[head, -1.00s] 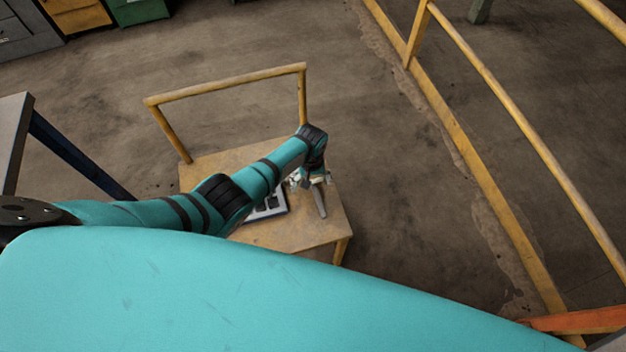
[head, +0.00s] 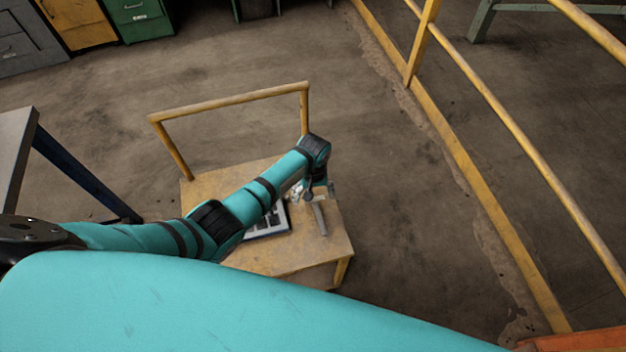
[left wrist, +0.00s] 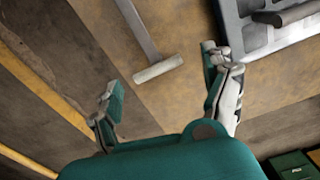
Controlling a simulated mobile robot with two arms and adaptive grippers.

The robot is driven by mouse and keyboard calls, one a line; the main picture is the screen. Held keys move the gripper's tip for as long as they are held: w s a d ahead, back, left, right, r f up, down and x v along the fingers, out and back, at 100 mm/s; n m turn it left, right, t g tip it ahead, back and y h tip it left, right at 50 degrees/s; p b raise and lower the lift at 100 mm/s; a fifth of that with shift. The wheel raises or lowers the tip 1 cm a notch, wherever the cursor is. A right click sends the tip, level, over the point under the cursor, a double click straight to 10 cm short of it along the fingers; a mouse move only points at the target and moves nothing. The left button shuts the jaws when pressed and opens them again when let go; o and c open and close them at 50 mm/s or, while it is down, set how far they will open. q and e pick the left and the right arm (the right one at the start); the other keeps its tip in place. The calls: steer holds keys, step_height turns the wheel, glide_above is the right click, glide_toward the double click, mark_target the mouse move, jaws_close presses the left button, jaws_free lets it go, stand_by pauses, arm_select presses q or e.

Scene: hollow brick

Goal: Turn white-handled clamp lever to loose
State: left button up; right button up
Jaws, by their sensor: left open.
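The clamp lever appears in the left wrist view as a grey bar ending in a pale crosswise handle (left wrist: 158,68). In the head view a grey bar (head: 320,218) at the right of the small table's top looks like the same lever. My left gripper (left wrist: 161,67) is open, with the pale handle between its spread fingers; I see no clear contact. In the head view the left gripper (head: 314,193) is small and partly hidden by my wrist. The lever's pivot is out of the wrist view. My right gripper does not show.
A grey tray-like panel (left wrist: 262,42) with dark parts lies beside the right finger; it also shows in the head view (head: 268,222). The wooden table (head: 285,262) has a yellow rail (head: 230,101) at its back. Yellow railings (head: 500,115) run along the right.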

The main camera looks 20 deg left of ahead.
arm_select(q)
step_height(320, 180, up, 8)
steer(key=shift+r, duration=0.2)
stand_by(0.6)
